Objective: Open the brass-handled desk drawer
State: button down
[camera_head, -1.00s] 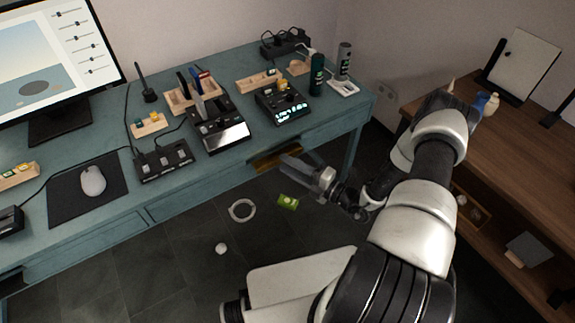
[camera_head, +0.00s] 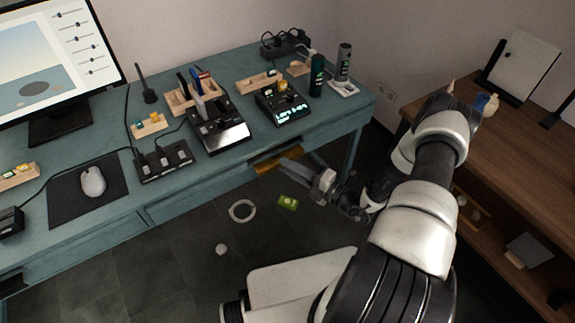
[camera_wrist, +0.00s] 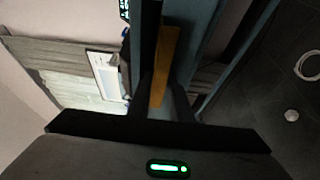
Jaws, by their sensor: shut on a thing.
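The desk's brass handle (camera_head: 278,160) is a long golden bar on the front of the teal desk, below the small lit device. My gripper (camera_head: 292,160) reaches it from the right, below the desktop edge, and is shut on it. In the wrist view the brass handle (camera_wrist: 166,62) runs up between the two dark fingers (camera_wrist: 162,95). The fingers hide part of the bar. The drawer front (camera_head: 243,173) lies close along the desk's front; I cannot make out a clear gap behind it.
A wooden shelf unit (camera_head: 508,143) stands to the right of my arm. The desktop (camera_head: 225,163) holds several devices.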

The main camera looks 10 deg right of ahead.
jog(key=s+d, duration=0.4)
jog(key=s, duration=0.9)
jog(key=s+d+b, duration=0.1)
jog(key=s+d, duration=0.3)
jog(key=s, duration=0.9)
jog(key=shift+s+d+f, duration=0.25)
jog(key=shift+s+d, duration=0.05)
jog(key=c, duration=1.7)
grip_release()
jog(key=shift+r, duration=0.1)
jog(key=v, duration=1.7)
jog(key=shift+s+d+b, duration=0.1)
jog(key=shift+s+b, duration=0.1)
jog(key=shift+b, duration=0.2)
